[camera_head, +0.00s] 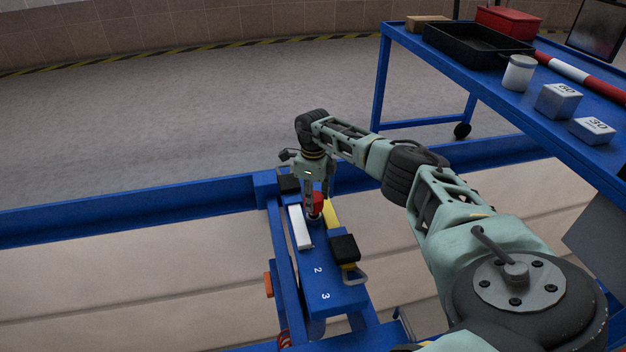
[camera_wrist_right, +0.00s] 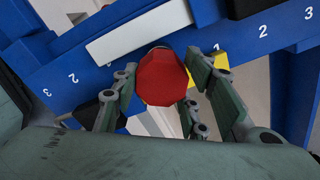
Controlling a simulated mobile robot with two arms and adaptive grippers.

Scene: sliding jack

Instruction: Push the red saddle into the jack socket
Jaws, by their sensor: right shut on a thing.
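The red saddle (camera_head: 314,200) is upright between the fingers of my right gripper (camera_head: 312,207), over the blue jack beam (camera_head: 318,268). In the right wrist view the red saddle (camera_wrist_right: 162,78) has a many-sided top, and my right gripper (camera_wrist_right: 160,90) has a finger on each side of it. The gripper is shut on the saddle. The jack socket is hidden below the saddle and fingers, so I cannot tell how deep the saddle sits. My left gripper is not in view.
A white bar (camera_head: 299,228) and a yellow strip (camera_head: 330,212) flank the saddle on the beam. A black block (camera_head: 345,248) is nearer. A blue table (camera_head: 400,40) at the right carries a black tray (camera_head: 470,50), a jar (camera_head: 518,74) and numbered weights (camera_head: 558,101).

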